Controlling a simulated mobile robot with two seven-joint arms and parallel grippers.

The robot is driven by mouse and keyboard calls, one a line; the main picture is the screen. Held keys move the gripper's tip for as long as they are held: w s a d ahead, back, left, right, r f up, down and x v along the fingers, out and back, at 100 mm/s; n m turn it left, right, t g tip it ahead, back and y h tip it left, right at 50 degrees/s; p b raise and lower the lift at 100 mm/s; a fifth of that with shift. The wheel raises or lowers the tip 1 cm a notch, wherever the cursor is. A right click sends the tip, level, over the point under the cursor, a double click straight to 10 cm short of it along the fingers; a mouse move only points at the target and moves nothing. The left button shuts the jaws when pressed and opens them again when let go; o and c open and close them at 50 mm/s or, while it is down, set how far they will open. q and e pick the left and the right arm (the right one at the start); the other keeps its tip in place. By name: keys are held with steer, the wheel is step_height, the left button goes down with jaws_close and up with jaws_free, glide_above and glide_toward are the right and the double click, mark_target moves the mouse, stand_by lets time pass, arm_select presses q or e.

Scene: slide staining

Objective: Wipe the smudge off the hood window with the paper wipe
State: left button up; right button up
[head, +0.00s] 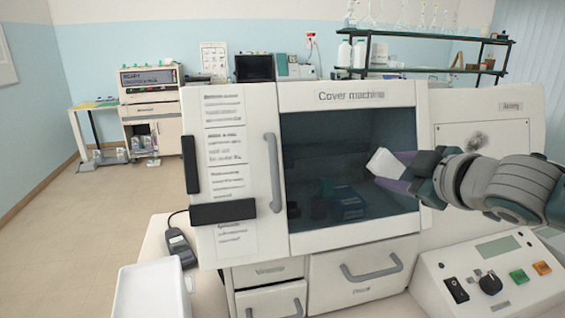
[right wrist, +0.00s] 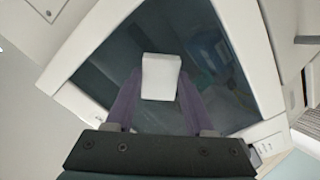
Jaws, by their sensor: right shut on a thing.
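The hood window (head: 335,150) is a dark glass pane in the white machine marked "Cover machine"; it also fills the middle of the right wrist view (right wrist: 215,110). My right gripper (head: 392,170) comes in from the right in front of the window's right part. Its purple fingers are shut on the white paper wipe (head: 385,161), which also shows between the fingertips in the right wrist view (right wrist: 161,77). I cannot tell whether the wipe touches the glass. I make out no clear smudge on the visible glass. My left gripper is not in view.
Drawers (head: 355,278), a control box (head: 490,278) and a white tray (head: 150,292) are below. A glassware shelf (head: 420,72) is behind.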

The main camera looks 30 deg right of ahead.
mark_target(349, 167)
steer(key=shift+s+d+r, duration=0.1)
steer(key=shift+r, duration=0.05)
steer(key=shift+w+a+p, duration=0.2)
steer(key=shift+w+a, duration=0.05)
steer(key=shift+a, duration=0.65)
steer(key=shift+w+a+p, duration=0.2)
steer(key=shift+w+a, duration=0.05)
steer(key=shift+a, duration=0.65)
steer(key=shift+w+a, duration=0.25)
steer(key=shift+a, duration=0.75)
steer(key=shift+w+a, duration=0.2)
steer(key=shift+a, duration=0.8)
steer(key=shift+w+r+p, duration=0.2)
steer(key=shift+r+p, duration=0.1)
steer(key=shift+p, duration=0.2)
steer(key=shift+d, duration=0.2)
steer(key=shift+s+d+p, duration=0.15)
steer(key=shift+s+d, duration=0.1)
steer(key=shift+d, duration=0.65)
steer(key=shift+s+d+p, duration=0.2)
steer(key=shift+s+d, duration=0.05)
steer(key=shift+d, duration=0.65)
steer(key=shift+s+d+p, duration=0.15)
steer(key=shift+s+d, duration=0.1)
steer(key=shift+d, duration=0.65)
steer(key=shift+s+d, duration=0.2)
steer(key=shift+d, duration=0.65)
steer(key=shift+w+d+f, duration=0.1)
